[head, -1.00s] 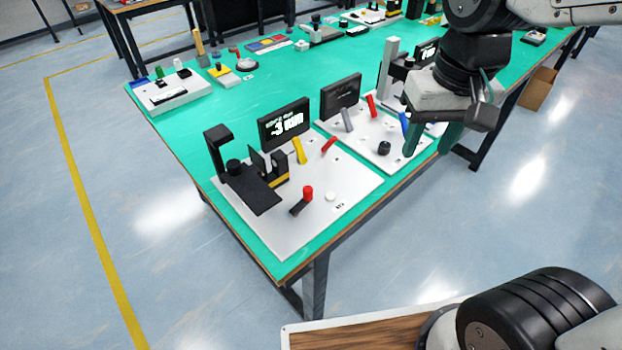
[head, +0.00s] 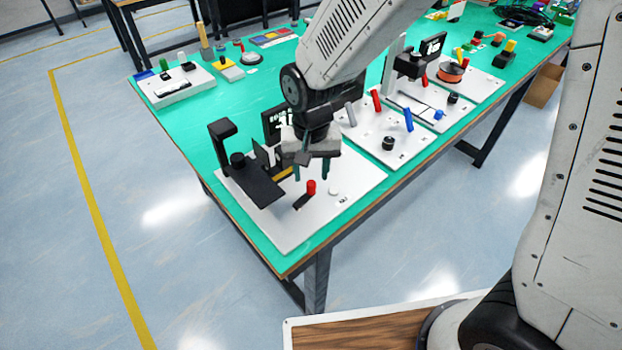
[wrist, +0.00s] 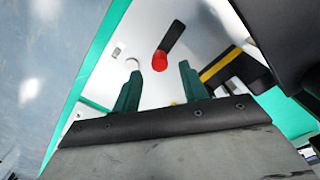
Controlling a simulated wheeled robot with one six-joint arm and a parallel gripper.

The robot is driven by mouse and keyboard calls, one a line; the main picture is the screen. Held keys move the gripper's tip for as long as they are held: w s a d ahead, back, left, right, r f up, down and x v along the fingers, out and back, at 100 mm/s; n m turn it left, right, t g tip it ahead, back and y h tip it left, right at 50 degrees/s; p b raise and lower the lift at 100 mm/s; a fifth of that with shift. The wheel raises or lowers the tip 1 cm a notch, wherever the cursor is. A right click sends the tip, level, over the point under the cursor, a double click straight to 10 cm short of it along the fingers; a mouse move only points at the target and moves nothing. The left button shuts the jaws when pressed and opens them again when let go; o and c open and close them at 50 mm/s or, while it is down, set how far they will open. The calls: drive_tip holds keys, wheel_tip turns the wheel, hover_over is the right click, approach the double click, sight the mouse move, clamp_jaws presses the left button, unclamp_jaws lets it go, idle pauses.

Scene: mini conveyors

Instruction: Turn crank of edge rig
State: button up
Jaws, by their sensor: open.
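The edge rig (head: 290,235) is a white plate at the near corner of the green table, with a black bracket and a small display. Its crank is a black arm with a red knob (head: 311,187), standing near the plate's front. The knob also shows in the wrist view (wrist: 160,61), beyond the fingertips and roughly between them. My gripper (head: 311,174) is open and empty, fingers pointing down, above the plate and just behind the knob in the head view. In the wrist view its two green fingers (wrist: 158,82) stand apart. My arm partly hides the display and the levers.
A white button (head: 334,191) sits right of the knob. A black and yellow block (head: 283,174) and the black bracket (head: 225,140) stand to the left. A neighbouring rig with coloured levers and a black knob (head: 388,143) lies to the right.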

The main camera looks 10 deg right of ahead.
sight(311, 182)
drive_tip(key=shift+f, duration=1.75)
drive_tip(key=shift+c, duration=0.3)
clamp_jaws()
drive_tip(key=shift+w+a+n, duration=0.25)
drive_tip(key=shift+a+n, duration=0.1)
drive_tip(key=shift+n, duration=0.75)
drive_tip(key=shift+w+a+n, duration=0.25)
drive_tip(key=shift+a+n, duration=0.1)
drive_tip(key=shift+n, duration=0.75)
drive_tip(key=shift+o, duration=0.3)
unclamp_jaws()
drive_tip(key=shift+r, duration=0.1)
